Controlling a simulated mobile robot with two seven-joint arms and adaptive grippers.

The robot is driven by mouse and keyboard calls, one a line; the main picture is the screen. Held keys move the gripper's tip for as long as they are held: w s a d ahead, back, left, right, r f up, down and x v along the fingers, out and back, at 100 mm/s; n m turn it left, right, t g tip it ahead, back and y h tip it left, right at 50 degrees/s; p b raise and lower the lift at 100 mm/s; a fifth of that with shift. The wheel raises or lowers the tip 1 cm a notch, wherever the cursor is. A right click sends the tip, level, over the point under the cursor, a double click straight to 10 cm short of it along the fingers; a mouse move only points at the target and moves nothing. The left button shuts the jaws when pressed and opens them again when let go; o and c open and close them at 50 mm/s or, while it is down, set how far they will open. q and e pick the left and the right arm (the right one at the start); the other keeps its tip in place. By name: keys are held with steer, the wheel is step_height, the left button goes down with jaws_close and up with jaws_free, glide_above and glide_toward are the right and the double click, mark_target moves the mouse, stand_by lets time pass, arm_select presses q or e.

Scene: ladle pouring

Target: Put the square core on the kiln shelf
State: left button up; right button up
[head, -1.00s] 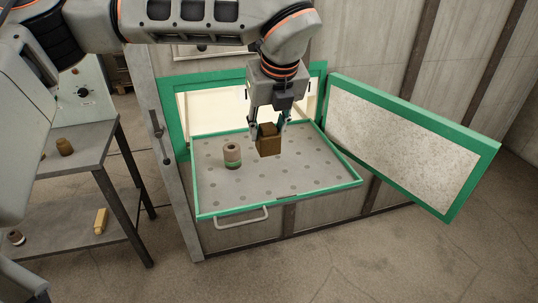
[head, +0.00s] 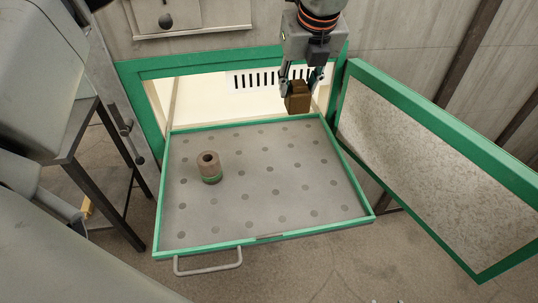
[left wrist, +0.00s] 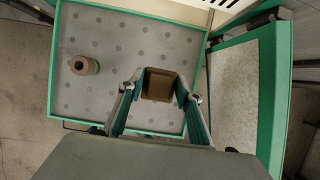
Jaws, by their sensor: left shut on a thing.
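The square core (head: 298,97) is a brown block held in my left gripper (head: 300,88). In the left wrist view the core (left wrist: 160,88) sits between the two fingertips, with an open-looking recess facing the camera. The kiln shelf (head: 270,215) is a grey dotted tray with a green rim, pulled out in front of the kiln opening. The core shows near the shelf's back right edge in the head view, apparently above it. My right gripper is in neither view.
A round core (head: 209,167) with a green band stands on the shelf's left part. The green-framed kiln door (head: 430,165) hangs open at right. The shelf handle (head: 208,264) sticks out in front. The shelf's middle and right are clear.

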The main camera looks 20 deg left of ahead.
mark_target(295, 111)
arm_select(q)
steer(key=f, duration=0.7)
steer(key=shift+s, duration=0.3)
step_height(295, 111, down, 12)
steer(key=shift+w+f+p, duration=0.1)
steer(key=shift+p, duration=0.55)
steer(key=shift+f, duration=0.25)
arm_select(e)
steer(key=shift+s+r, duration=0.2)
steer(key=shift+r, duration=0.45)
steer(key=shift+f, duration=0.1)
arm_select(q)
steer(key=shift+f, duration=0.15)
steer(key=o, duration=1.2)
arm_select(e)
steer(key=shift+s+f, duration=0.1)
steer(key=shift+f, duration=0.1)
